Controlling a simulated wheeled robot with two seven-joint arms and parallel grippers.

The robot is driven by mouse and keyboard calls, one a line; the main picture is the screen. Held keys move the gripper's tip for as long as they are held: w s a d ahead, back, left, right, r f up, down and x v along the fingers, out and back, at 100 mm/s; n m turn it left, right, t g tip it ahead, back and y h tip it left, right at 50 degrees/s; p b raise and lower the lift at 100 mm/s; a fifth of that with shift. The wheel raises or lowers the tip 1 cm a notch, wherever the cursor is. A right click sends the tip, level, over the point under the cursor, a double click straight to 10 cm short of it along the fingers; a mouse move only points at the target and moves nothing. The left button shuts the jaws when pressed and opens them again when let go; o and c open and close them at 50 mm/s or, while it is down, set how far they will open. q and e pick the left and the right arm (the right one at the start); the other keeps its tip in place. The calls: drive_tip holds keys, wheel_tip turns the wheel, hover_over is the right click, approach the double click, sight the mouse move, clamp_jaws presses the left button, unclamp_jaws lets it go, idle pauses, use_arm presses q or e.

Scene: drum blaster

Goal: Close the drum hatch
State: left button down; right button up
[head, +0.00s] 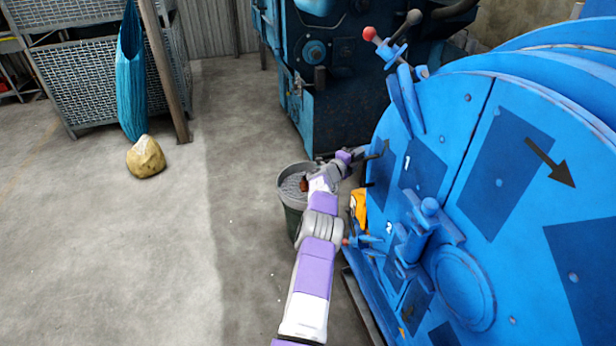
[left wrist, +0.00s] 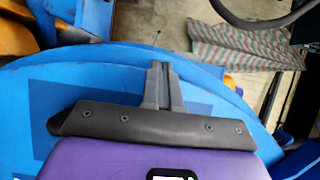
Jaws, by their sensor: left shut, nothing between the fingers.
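The blue drum (head: 520,230) fills the right of the head view. Its round front has dark blue patches, an arrow and a dark seam; the part left of the seam bears the marks 1 and 2. I cannot tell for certain which panel is the hatch or how far it stands open. My left gripper (head: 380,152) is at the left edge of this front, near the mark 1; contact is unclear. In the left wrist view the left gripper (left wrist: 160,72) is shut and empty, with a curved blue panel (left wrist: 95,72) behind it. My right gripper is not in view.
A grey bin (head: 291,215) stands under my left arm. A lever with a red knob (head: 369,34) sticks up at the drum's top left. A dark blue machine (head: 335,110) stands behind. A yellowish rock (head: 146,158) lies on the open floor at left.

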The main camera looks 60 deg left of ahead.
use_arm(q)
drive_tip(key=s+a+p, duration=0.2)
drive_tip(key=s+a, duration=0.1)
drive_tip(key=s, duration=0.8)
drive_tip(key=shift+s+r, duration=0.2)
drive_tip(key=shift+s, duration=0.05)
drive_tip(key=shift+f, duration=0.1)
